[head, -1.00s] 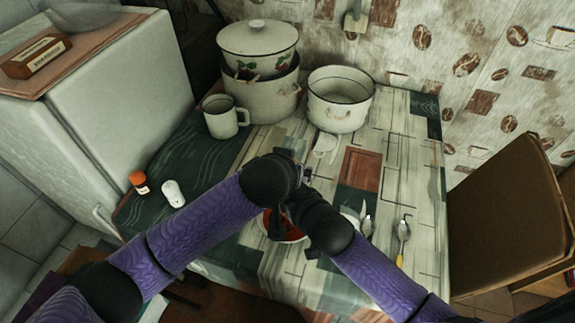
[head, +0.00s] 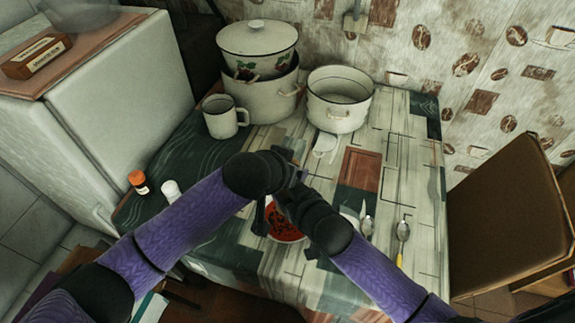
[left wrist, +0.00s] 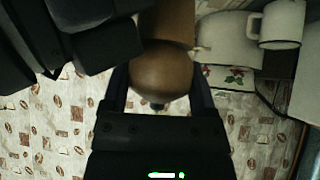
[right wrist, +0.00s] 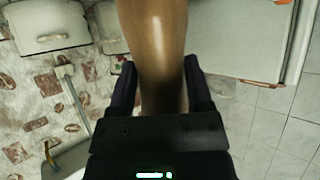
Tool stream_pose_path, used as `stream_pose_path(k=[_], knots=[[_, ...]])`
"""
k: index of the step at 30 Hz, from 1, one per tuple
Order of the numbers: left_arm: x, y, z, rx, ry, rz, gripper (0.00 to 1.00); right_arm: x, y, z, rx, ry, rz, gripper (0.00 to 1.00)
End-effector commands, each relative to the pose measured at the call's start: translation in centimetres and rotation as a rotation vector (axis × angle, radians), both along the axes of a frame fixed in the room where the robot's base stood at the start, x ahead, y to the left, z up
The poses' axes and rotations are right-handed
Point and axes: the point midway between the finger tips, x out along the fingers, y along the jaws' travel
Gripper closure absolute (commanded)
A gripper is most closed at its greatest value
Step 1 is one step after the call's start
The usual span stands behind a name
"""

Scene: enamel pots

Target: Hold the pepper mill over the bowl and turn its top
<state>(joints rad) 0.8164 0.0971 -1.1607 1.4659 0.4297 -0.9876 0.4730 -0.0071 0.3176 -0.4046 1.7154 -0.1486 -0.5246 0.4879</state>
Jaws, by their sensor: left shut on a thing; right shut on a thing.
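The brown wooden pepper mill is between my two grippers. Its rounded top (left wrist: 160,72) fills the middle of the left wrist view, and its long glossy body (right wrist: 153,45) shows in the right wrist view. My left gripper (left wrist: 158,82) is shut on the top. My right gripper (right wrist: 161,82) is shut on the body. In the head view my right gripper (head: 288,195) and the left hand largely hide the mill. The bowl (head: 285,229) shows below the hands, with red contents and dark specks. The hands cover part of it.
An orange-capped shaker (head: 138,182) and a white shaker (head: 170,190) stand left, near my left arm. A mug (head: 222,117), stacked pots (head: 260,90) and an open pot (head: 340,100) stand behind. Spoons (head: 402,238) lie right. The table's right side has free room.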

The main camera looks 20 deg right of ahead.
Motion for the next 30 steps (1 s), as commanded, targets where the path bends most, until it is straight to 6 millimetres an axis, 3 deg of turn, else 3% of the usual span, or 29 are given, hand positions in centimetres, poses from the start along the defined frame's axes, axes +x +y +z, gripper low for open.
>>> stream_pose_path(k=[6, 15, 16, 18, 19, 26, 30], knots=[[0.0, 0.1, 0.0, 0.0, 0.002, -0.167, 0.84, 0.1, -0.1, 0.1, 0.0, -0.003, -0.001, 1.0], [0.0, 0.0, 0.0, -0.001, 0.001, -0.179, 0.84, 0.1, -0.1, 0.1, 0.001, -0.004, -0.002, 1.0], [0.0, 0.0, 0.0, -0.001, 0.001, -0.179, 0.19, 0.1, -0.1, 0.1, 0.001, -0.004, -0.002, 1.0], [0.0, 0.0, 0.0, -0.001, 0.001, -0.179, 0.04, 0.1, -0.1, 0.1, 0.001, -0.003, -0.001, 1.0], [0.0, 0.0, 0.0, -0.001, 0.001, -0.179, 0.0, 0.1, -0.1, 0.1, 0.001, -0.003, -0.001, 1.0], [0.0, 0.1, 0.1, -0.001, -0.001, -0.18, 0.0, 0.1, 0.0, 0.1, 0.0, -0.003, -0.001, 1.0], [-0.8, 1.1, 1.4, -0.003, -0.003, -0.181, 0.0, 0.1, 0.0, 0.1, 0.0, -0.003, -0.001, 1.0]])
